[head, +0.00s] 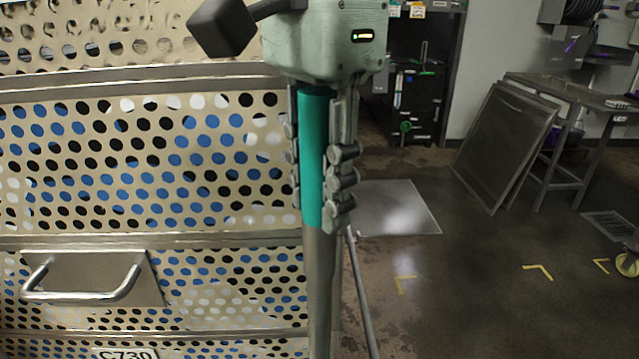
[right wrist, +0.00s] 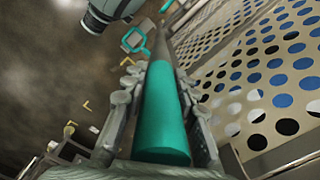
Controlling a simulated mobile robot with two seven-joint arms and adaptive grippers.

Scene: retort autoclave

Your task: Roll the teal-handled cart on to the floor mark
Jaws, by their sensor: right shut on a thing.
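My right gripper (head: 325,195) is shut around the teal handle grip (head: 314,150), which sits on an upright steel post. The right wrist view also shows the teal grip (right wrist: 162,125) between the fingers. The post stands at the right edge of the cart (head: 90,240), whose beige perforated panels fill the left of the head view. Blue, black and white show through the holes. Yellow corner marks (head: 538,270) lie on the floor to the right, apart from the cart. The cart's wheels are not seen in the head view. My left gripper is not in view.
A pale floor plate (head: 398,207) lies behind the post. A grey panel (head: 503,145) leans on a steel table (head: 570,92) at the right. A floor grate (head: 608,225) and a yellow wheel (head: 627,264) are at the right edge. The floor around the marks is clear.

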